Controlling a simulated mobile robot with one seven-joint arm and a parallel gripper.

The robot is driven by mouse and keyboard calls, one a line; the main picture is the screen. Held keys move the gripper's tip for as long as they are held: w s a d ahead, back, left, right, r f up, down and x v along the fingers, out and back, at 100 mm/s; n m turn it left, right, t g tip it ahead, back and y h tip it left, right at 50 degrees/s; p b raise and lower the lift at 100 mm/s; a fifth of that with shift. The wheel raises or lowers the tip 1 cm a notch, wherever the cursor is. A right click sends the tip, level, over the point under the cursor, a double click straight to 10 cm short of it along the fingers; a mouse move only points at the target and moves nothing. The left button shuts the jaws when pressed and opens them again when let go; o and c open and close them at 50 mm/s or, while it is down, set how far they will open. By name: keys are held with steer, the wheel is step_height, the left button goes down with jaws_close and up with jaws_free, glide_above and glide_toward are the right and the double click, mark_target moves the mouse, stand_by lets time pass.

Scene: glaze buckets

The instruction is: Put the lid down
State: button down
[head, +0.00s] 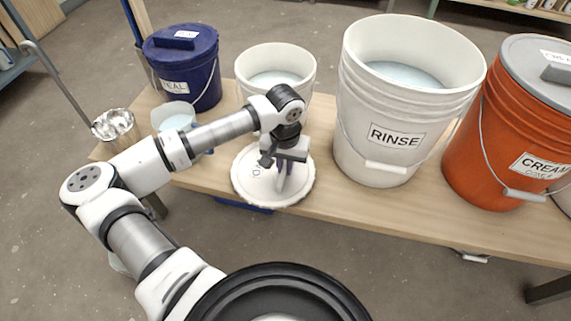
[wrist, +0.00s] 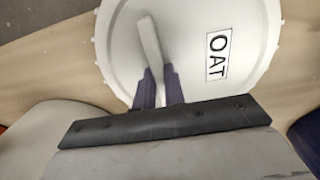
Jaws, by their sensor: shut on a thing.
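The white round lid (head: 247,187) is at the front edge of the wooden bench in the head view, below my arm's end. It looks roughly level; I cannot tell whether it touches the bench. In the wrist view the lid (wrist: 195,25) shows an "OAT" label and a raised bar handle (wrist: 151,42). My gripper (wrist: 159,80) is shut on that handle; in the head view my gripper (head: 281,180) hides part of the lid. A white open bucket (head: 300,62) stands behind the lid, partly hidden by my arm.
A lidded blue TEAL bucket (head: 207,88) and a small white container (head: 172,118) stand left. A metal cup (head: 114,127) is at the bench's left end. The large RINSE bucket (head: 372,160) and orange CREAM bucket (head: 480,165) stand right. Bare bench (head: 325,196) shows right of the lid.

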steer(key=c, duration=1.5)
jaws_free()
step_height(320, 180, up, 12)
steer(key=shift+r+p, duration=0.15)
steer(key=shift+p, duration=0.95)
steer(key=shift+s, duration=0.1)
